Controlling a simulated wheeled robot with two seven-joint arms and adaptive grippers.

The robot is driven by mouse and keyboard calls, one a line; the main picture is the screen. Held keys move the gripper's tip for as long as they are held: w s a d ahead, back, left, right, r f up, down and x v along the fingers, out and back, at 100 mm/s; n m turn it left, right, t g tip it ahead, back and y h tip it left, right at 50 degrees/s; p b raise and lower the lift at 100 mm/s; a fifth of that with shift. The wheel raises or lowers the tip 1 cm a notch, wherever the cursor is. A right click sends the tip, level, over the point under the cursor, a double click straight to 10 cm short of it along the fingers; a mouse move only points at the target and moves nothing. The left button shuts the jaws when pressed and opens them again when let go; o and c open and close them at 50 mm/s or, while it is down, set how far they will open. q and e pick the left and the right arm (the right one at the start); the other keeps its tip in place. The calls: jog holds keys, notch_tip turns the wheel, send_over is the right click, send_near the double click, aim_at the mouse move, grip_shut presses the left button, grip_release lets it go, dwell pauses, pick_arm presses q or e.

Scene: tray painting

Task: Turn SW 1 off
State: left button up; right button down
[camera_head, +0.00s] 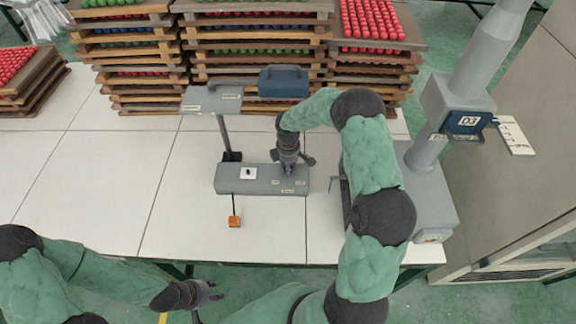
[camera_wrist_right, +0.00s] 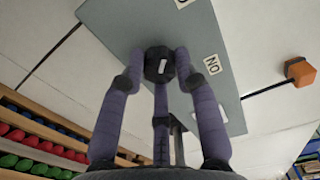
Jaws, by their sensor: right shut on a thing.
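A grey switch box (camera_head: 232,185) lies on the white table, and its grey face (camera_wrist_right: 110,25) fills the top of the right wrist view. A black rotary knob (camera_wrist_right: 158,62) with a white mark sits on that face. An "ON" label (camera_wrist_right: 211,64) is beside it; a second label is cut off at the top edge. My right gripper (camera_head: 289,167) is down at the box's right part, its fingers (camera_wrist_right: 160,75) closed around the knob. The knob is hidden in the head view. My left gripper (camera_head: 205,293) is empty off the table's front edge, fingers apart.
A white plate with a black switch (camera_head: 248,173) is on the box's left part. A post with a blue-grey unit (camera_head: 284,82) stands behind. Stacked trays (camera_head: 130,50) line the back.

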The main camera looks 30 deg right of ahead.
dwell(0.4)
jog(key=c, duration=0.9)
grip_release()
jog(key=shift+r, duration=0.15)
notch_tip(320, 180, up, 12)
jog(key=shift+f, duration=0.25)
